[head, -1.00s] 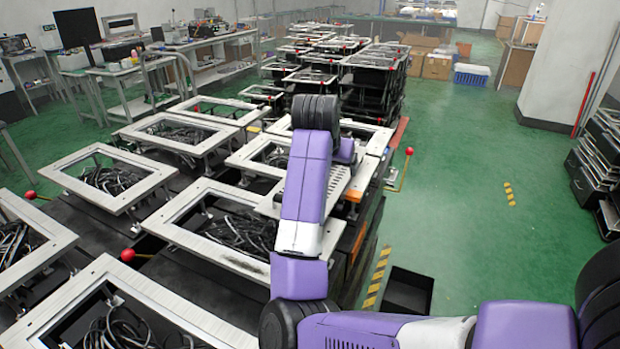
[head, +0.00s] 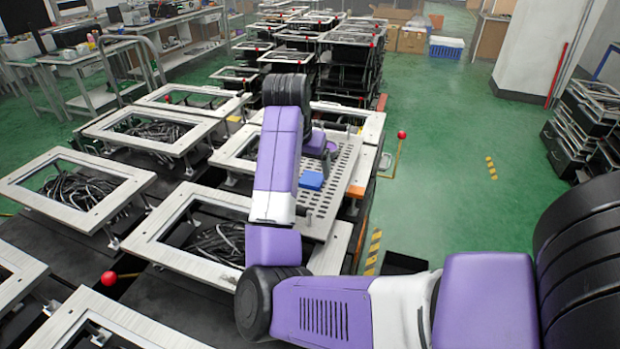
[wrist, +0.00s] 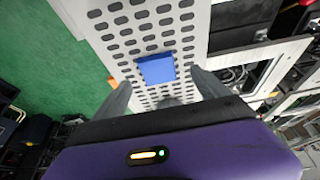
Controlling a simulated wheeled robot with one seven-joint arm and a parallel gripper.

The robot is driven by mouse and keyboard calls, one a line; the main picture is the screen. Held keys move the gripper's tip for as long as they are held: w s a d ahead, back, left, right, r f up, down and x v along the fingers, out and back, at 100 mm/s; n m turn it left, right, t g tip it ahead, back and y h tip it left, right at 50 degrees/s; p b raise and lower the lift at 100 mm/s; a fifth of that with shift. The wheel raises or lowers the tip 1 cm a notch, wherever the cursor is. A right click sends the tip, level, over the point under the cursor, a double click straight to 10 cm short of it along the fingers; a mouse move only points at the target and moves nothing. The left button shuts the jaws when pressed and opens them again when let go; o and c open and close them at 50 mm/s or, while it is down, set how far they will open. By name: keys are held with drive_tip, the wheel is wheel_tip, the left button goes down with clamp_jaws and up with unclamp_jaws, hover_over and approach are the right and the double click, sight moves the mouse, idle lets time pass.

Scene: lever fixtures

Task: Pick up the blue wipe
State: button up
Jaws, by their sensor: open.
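The blue wipe (head: 311,181) is a small flat blue square lying on a light perforated metal plate (head: 343,172), just right of my forearm in the head view. In the wrist view the blue wipe (wrist: 157,69) lies on the same plate, a little beyond my gripper (wrist: 163,88). The two grey fingers are spread apart, one to each side of the wipe's line, with nothing between them. In the head view my arm hides most of the gripper.
Several white rectangular frames (head: 78,188) on dark bases, with cables inside, crowd the left. A red-knobbed lever (head: 402,135) stands right of the plate. A red knob (head: 109,278) sits at lower left. Green floor (head: 450,200) is open on the right.

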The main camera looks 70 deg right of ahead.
sight(311, 178)
drive_tip(key=x, duration=0.4)
drive_tip(key=shift+s+d+f+p, duration=0.15)
drive_tip(key=shift+d+f+p, duration=0.15)
drive_tip(key=shift+p, duration=0.1)
drive_tip(key=c, duration=1.4)
drive_tip(key=shift+r, duration=0.15)
wheel_tip(311, 178, up, 20)
drive_tip(key=shift+f+b, duration=0.1)
drive_tip(key=shift+b, duration=0.2)
